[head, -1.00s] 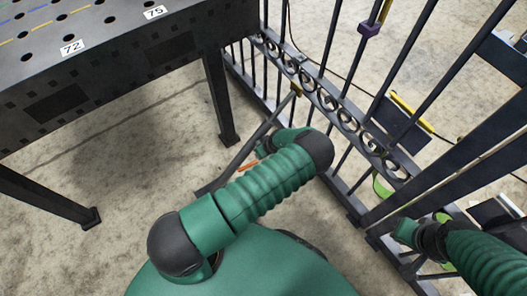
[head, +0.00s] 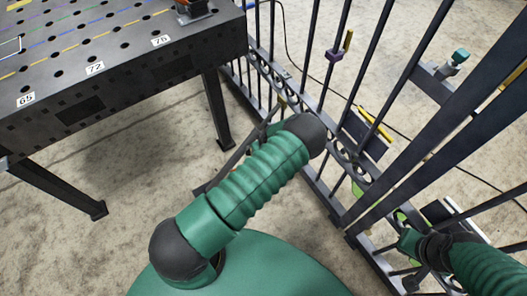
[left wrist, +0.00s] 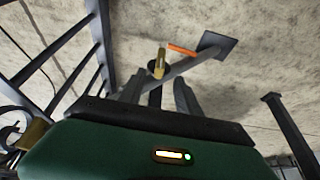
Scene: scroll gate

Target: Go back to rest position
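My left arm (head: 262,178) reaches up from the bottom of the head view, bent at a black joint; its gripper is mostly hidden behind it. In the left wrist view my left gripper (left wrist: 158,93) has its two dark fingers apart. A dark upright piece with a brass-coloured end (left wrist: 160,63) shows between or beyond them; I see no grip on it. My right arm (head: 440,248) comes in at the lower right, close to the gate's bars. Its fingertips cannot be made out.
A black metal gate (head: 318,122) with bars and scrollwork runs down the right, close to both arms. A black perforated table (head: 125,65) with number labels stands at upper left. A dark bar with an orange piece (left wrist: 182,50) lies beyond the left fingers. Concrete floor (head: 130,180) is bare at left.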

